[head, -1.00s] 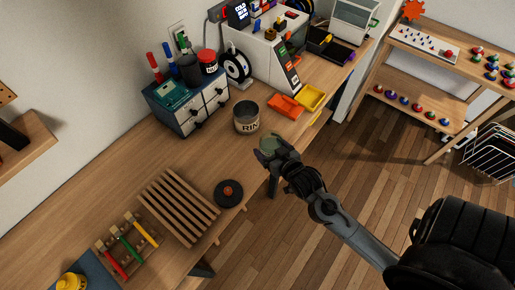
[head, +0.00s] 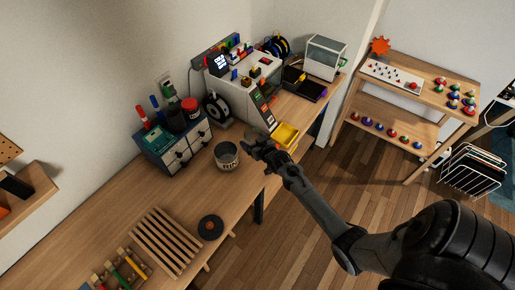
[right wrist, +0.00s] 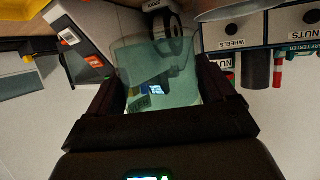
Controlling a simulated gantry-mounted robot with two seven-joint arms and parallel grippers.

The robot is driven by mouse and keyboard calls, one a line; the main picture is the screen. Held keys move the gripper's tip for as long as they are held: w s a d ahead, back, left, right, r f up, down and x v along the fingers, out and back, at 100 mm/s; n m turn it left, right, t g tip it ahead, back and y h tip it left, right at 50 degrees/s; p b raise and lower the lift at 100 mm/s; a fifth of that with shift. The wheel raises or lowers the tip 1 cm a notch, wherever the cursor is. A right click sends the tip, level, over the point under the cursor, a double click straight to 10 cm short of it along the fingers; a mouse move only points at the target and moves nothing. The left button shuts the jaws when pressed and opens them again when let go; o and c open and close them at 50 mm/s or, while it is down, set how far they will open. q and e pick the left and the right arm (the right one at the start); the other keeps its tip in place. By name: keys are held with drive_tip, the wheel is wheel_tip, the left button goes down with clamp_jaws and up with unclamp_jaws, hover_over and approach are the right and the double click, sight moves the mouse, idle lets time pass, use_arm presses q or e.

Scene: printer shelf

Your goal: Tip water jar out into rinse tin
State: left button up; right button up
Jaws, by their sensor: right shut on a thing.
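The water jar (right wrist: 150,72) is a see-through greenish vessel, held in my right gripper (head: 256,146). It fills the middle of the right wrist view, between the two dark fingers. In the head view only a small grey-green part of the jar (head: 250,138) shows at the fingertips. The rinse tin (head: 227,156) is a grey open can with dark letters, standing on the bench just left of the gripper. The jar looks apart from the tin; its exact height and tilt are hard to tell. My left gripper is out of view.
A drawer cabinet (head: 175,147) stands behind the tin at left, a printer (head: 243,88) behind the gripper. A yellow tray (head: 286,135) lies right of the gripper. A slatted rack (head: 165,241) and a dark disc (head: 210,228) lie in front. Bench between cabinet and rack is clear.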

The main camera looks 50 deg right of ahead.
drive_tip(key=shift+w+d+r+p, duration=0.4)
drive_tip(key=shift+w+d, duration=0.05)
drive_tip(key=shift+w, duration=0.25)
drive_tip(key=shift+w+f, duration=0.1)
wheel_tip(320, 180, down, 6)
drive_tip(key=b, duration=0.5)
drive_tip(key=shift+r, duration=0.2)
drive_tip(key=shift+w+a+r+n+g+p, duration=0.15)
drive_tip(key=shift+r+n+g+p, duration=0.3)
drive_tip(key=shift+r+p, duration=0.3)
drive_tip(key=shift+f, duration=0.15)
drive_tip(key=shift+w, duration=0.1)
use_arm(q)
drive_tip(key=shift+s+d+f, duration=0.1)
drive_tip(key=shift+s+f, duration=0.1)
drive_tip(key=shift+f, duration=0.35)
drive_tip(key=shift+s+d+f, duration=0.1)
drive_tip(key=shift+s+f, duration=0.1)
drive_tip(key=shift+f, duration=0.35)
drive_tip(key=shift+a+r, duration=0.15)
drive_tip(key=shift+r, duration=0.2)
use_arm(e)
drive_tip(key=shift+n, duration=0.25)
